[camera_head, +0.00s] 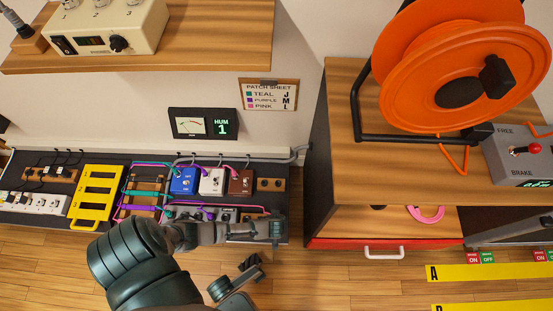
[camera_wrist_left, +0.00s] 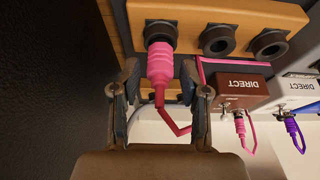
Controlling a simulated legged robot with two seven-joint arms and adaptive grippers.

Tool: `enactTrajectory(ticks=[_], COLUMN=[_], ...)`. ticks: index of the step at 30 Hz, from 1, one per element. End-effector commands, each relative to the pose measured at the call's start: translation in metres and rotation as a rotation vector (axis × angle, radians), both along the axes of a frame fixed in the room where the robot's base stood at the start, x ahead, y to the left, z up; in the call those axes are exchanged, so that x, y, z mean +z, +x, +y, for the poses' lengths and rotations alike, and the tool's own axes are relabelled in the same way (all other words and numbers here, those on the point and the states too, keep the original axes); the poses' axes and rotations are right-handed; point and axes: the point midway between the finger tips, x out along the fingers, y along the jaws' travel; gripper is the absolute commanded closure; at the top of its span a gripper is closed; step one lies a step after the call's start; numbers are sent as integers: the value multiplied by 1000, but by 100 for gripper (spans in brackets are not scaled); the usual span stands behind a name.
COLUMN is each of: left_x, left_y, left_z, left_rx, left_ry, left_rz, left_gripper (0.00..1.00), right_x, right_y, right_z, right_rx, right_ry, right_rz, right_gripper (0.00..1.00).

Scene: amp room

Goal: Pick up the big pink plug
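The big pink plug (camera_wrist_left: 160,64) sits in the end socket of a wooden socket block (camera_wrist_left: 200,15) in the left wrist view, with its pink cable bending away below. My left gripper (camera_wrist_left: 163,95) is open. Its two dark fingers stand on either side of the plug, with visible gaps. In the head view my left gripper (camera_head: 245,231) reaches over the near right part of the pedalboard, and the plug is hidden there. A dark jointed part shows at the bottom of that view; I cannot tell whether it is my right gripper.
Beside the block is a brown pedal (camera_wrist_left: 242,90) with a small pink plug (camera_wrist_left: 240,127); a small purple plug (camera_wrist_left: 291,126) is further right. Pedals and cables crowd the pedalboard (camera_head: 283,205). A wooden cabinet (camera_head: 345,200) with an orange reel (camera_head: 415,75) stands to its right.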

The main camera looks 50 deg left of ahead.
Motion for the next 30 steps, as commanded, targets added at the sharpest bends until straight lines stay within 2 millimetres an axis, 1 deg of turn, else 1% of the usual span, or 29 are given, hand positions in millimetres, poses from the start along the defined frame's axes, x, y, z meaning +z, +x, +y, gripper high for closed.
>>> enactTrajectory(ticks=[1, 4, 12, 16, 20, 21, 23, 26, 27, 30], left_x=[0, 0, -1, 3, 15, 20, 28, 44, 42, 43], left_y=[0, 0, 0, 0, 2, 2, 3, 4, -6, -28], left_z=[0, 0, 0, -1, -1, -1, -1, -1, -4, -12], left_rx=[0, 0, -1, 0, -1, 0, 0, 1, -1, -1], left_ry=[0, -1, -1, -1, -1, -1, -2, -1, -3, -3], left_rz=[0, 1, 1, -1, -4, -5, -7, -9, -3, 0], left_gripper=[75, 100, 100, 100, 100, 100, 100, 100, 100, 100], right_x=[-1, -2, -2, 2, 13, 16, 12, 19, 19, 23], right_y=[2, 2, 2, 1, -4, -7, -14, -26, -28, -34], right_z=[0, 0, 0, 0, -1, -1, -2, -2, -3, -3], right_rx=[0, -1, -1, -1, -2, -2, 0, 1, 1, 1], right_ry=[0, -1, -1, 0, 4, 6, 2, 4, 6, 7], right_rz=[3, 4, 4, -2, -24, -25, 3, 4, 6, 12], right_gripper=[60, 60, 60, 60, 60, 60, 60, 60, 60, 60])
